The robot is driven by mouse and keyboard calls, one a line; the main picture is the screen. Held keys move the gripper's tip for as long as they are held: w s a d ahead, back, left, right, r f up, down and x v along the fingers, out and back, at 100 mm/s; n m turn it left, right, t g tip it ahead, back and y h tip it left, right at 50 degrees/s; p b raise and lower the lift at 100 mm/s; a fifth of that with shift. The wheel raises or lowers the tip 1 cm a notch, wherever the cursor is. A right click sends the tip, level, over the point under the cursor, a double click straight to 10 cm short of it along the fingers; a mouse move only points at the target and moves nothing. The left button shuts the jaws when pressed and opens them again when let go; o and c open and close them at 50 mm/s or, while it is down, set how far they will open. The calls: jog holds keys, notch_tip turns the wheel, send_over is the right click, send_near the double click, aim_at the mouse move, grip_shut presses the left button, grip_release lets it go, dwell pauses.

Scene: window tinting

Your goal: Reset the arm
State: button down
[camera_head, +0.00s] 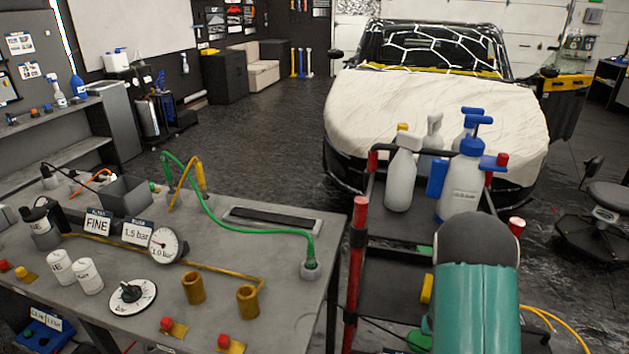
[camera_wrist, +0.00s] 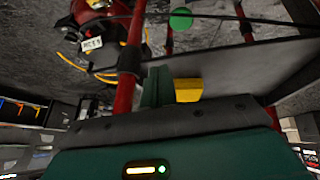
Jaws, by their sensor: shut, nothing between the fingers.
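My gripper (camera_wrist: 158,86) shows in the wrist view as narrow green fingers, closed together with nothing between them. A yellow block (camera_wrist: 188,91) appears just right of the fingers; I cannot tell whether it touches them. In the head view my teal arm with its dark rounded joint (camera_head: 475,245) stands in front of the red-posted cart (camera_head: 358,250). My gripper itself is hidden there. A yellow item (camera_head: 427,289) shows just left of the arm.
The cart carries several spray bottles (camera_head: 403,175). The grey workbench (camera_head: 215,275) at left holds a gauge (camera_head: 165,245), a knob and a green hose (camera_head: 230,226). A covered car (camera_head: 430,105) stands behind the cart. A red machine (camera_wrist: 100,12) and cart posts crowd the wrist view.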

jog(key=s+a+r+n+t+y, duration=0.1)
jog(key=a+r, duration=0.4)
jog(key=r, duration=0.4)
jog(key=s+a+r+y, duration=0.1)
jog(key=a+r+y, duration=0.1)
jog(key=a+r, duration=0.55)
jog(key=s+a+r+n+t+y, duration=0.15)
jog(key=a+r, duration=0.25)
jog(key=r, duration=0.6)
jog(key=s+a+r+n, duration=0.1)
jog(key=s+a+r, duration=0.2)
jog(key=s+r, duration=0.3)
jog(key=s+a+r+n+g, duration=0.1)
jog(key=s+a+r, duration=0.3)
jog(key=s, duration=1.1)
notch_tip(320, 180, up, 3)
jog(key=shift+a+f, duration=0.15)
jog(key=shift+a, duration=0.1)
jog(key=shift+s+d+h, duration=0.1)
jog(key=shift+d+h, duration=0.1)
jog(key=shift+h, duration=0.05)
